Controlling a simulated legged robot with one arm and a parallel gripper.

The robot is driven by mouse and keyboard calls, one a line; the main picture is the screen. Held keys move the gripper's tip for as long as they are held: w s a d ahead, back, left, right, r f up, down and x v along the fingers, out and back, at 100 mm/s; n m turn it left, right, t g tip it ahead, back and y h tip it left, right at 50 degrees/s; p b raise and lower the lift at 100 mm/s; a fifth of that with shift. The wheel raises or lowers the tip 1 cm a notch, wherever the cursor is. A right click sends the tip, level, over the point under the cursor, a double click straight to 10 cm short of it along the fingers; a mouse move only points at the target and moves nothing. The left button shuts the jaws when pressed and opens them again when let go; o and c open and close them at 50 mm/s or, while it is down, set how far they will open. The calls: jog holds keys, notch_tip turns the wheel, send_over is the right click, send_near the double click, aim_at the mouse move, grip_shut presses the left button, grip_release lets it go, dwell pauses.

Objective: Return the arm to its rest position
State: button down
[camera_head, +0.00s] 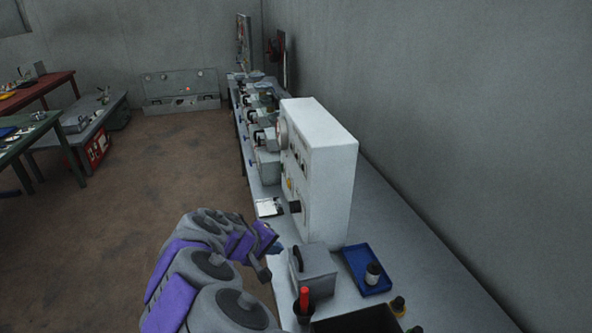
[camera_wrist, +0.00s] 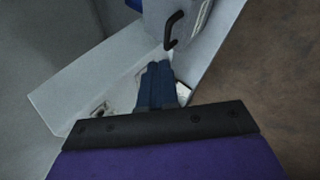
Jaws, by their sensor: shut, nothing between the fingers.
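My arm, grey with purple panels, reaches up from the bottom of the head view, bent beside the near edge of the bench. My gripper (camera_head: 275,248) is at its end, small and partly hidden by the arm, just left of a grey box with a handle (camera_head: 316,270). In the wrist view my gripper (camera_wrist: 158,68) shows its dark blue fingers side by side, shut with nothing between them. A grey surface and a black handle (camera_wrist: 173,29) lie beyond the fingertips.
The long bench (camera_head: 405,235) runs along the right wall. A tall white cabinet (camera_head: 328,170), a blue tray (camera_head: 358,258) with a small jar and a black bin (camera_head: 357,322) stand on it. Open brown floor (camera_head: 150,180) lies left, with tables beyond.

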jog(key=s+d+r+m+g, duration=0.2)
jog(key=s+d+r+m, duration=0.3)
jog(key=d, duration=0.6)
jog(key=s+d+r+m+g, duration=0.1)
jog(key=s+d+r+g, duration=0.2)
jog(key=s+d, duration=0.6)
jog(key=s+d+f+m+g+y, duration=0.1)
jog(key=s+f+g+y, duration=0.1)
jog(key=s, duration=1)
jog(key=s+d+f+m+g+y, duration=0.1)
jog(key=s+d+f+y, duration=0.1)
jog(key=s, duration=1)
jog(key=shift+s+f+g+y, duration=0.2)
jog(key=shift+f+g+y, duration=0.2)
jog(key=shift+y, duration=0.3)
